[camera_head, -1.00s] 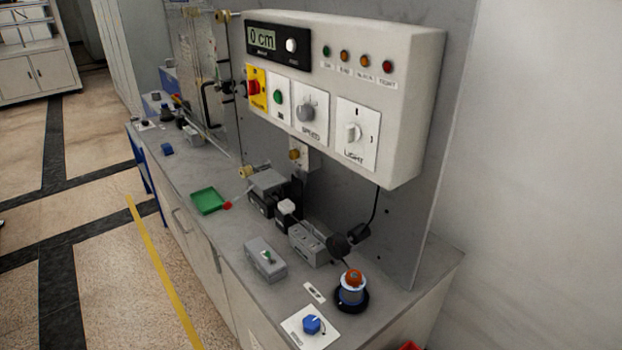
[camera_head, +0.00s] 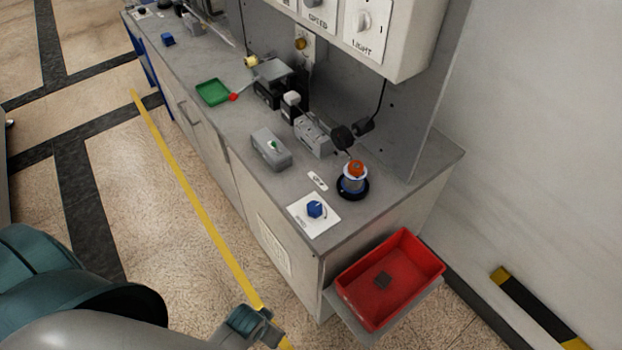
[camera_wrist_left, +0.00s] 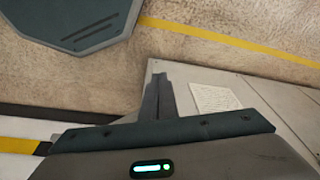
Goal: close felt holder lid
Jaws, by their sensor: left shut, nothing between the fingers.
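Grey boxes stand on the bench. One grey box (camera_head: 312,137) is near the back panel, and a grey plate (camera_head: 271,70) sits tilted over dark blocks behind it. Another grey box (camera_head: 270,148) with a small green-and-white knob is nearer the front. I cannot tell for sure which is the felt holder or how its lid stands. In the wrist view my left gripper (camera_wrist_left: 160,78) is shut and empty, in front of the pale cabinet with a paper label (camera_wrist_left: 214,97). It is away from the boxes on the bench. My right gripper is not in view.
A red tray (camera_head: 350,305) hangs on the bench's right end. A blue knob (camera_head: 315,209) on a white plate and a spool with an orange top (camera_head: 354,180) are near that end. A green tray (camera_head: 212,92) lies farther back. Open floor lies left of the bench.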

